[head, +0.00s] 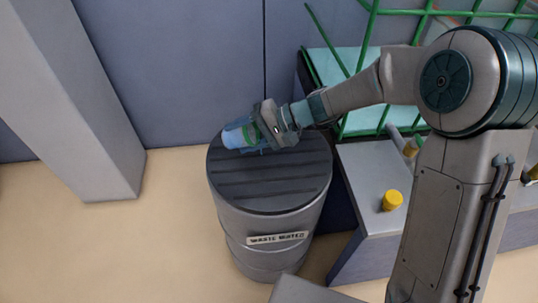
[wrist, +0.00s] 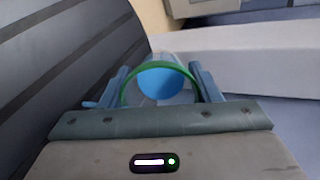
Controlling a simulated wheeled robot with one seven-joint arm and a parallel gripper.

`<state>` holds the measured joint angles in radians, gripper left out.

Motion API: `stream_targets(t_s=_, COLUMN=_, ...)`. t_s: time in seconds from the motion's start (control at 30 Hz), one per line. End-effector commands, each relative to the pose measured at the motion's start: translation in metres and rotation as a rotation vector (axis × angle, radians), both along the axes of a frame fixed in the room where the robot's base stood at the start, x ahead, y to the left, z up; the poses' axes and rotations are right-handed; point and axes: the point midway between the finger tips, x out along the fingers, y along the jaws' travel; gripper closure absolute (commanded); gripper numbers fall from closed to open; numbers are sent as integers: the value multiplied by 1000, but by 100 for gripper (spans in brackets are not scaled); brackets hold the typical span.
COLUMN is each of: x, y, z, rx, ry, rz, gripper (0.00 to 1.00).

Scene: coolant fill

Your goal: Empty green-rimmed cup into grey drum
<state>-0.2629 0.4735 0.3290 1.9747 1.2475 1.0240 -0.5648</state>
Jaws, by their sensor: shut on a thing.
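The cup (head: 234,138) is light blue with a green rim or band and lies tipped on its side over the far part of the drum top in the head view. My gripper (head: 249,136) is shut around it, one finger on each side. In the wrist view the cup (wrist: 160,84) sits between the two fingers, its green ring nearer the camera. The grey drum (head: 272,220) has a dark ridged top and a waste water label. Its ridged top also fills the left of the wrist view (wrist: 60,70). I cannot see any liquid leaving the cup.
A grey bench (head: 365,165) right of the drum carries a yellow cylinder (head: 392,200). Green rails (head: 365,50) stand behind it, near my arm. A grey pillar (head: 85,100) stands at the left, with clear floor (head: 150,230) between it and the drum.

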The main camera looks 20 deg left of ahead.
Motion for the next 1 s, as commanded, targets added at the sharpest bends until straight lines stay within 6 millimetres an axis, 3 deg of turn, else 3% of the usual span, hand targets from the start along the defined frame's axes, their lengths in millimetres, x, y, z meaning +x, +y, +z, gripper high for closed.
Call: stream_targets(t_s=1.0, x=0, y=-3, z=3, rx=109, ry=25, rz=1, gripper=67)
